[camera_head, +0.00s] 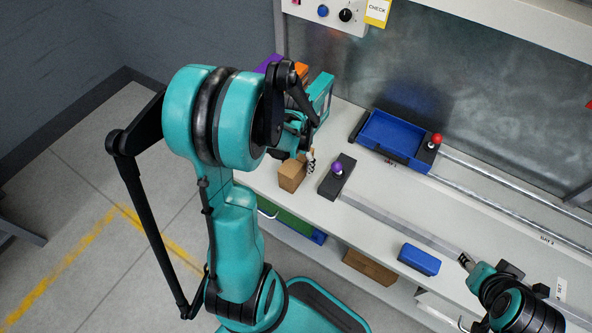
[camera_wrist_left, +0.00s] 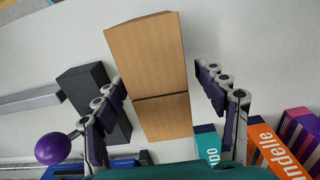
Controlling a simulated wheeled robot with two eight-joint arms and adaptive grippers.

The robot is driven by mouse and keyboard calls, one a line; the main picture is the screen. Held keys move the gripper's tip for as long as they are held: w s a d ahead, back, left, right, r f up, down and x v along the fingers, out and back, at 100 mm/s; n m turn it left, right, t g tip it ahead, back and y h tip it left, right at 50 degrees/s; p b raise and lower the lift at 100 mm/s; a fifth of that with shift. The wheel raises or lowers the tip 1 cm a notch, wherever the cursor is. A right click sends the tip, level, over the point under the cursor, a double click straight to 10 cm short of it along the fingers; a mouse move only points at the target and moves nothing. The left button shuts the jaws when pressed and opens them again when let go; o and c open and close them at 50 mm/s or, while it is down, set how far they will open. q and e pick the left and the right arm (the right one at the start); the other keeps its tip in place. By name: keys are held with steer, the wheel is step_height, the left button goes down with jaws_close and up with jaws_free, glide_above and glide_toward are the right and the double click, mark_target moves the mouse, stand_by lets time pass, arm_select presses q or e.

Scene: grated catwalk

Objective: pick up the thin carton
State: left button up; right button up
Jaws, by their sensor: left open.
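The thin carton appears to be the plain brown cardboard box (camera_head: 291,177) on the workbench, left of a black block with a purple knob. In the left wrist view the brown carton (camera_wrist_left: 150,50) fills the middle, with two faces and an edge between them showing. My left gripper (camera_head: 305,158) is beside and above the carton, partly hidden by its own arm. In the left wrist view its fingers (camera_wrist_left: 162,84) are spread on either side of the carton, with gaps visible. My right gripper (camera_head: 468,264) is at the lower right, far from the carton; its jaws are too small to read.
The purple-knobbed block (camera_head: 337,178) stands close beside the carton. Orange (camera_wrist_left: 270,148), purple (camera_wrist_left: 301,130) and teal (camera_wrist_left: 208,142) boxes stand on its other side. A blue tray (camera_head: 393,137) lies farther back; a blue box (camera_head: 419,260) is at the bench's front.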

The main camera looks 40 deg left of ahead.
arm_select(q)
step_height(320, 180, down, 2)
steer(key=shift+f, duration=0.1)
steer(key=c, duration=1.5)
steer(key=shift+c, duration=0.2)
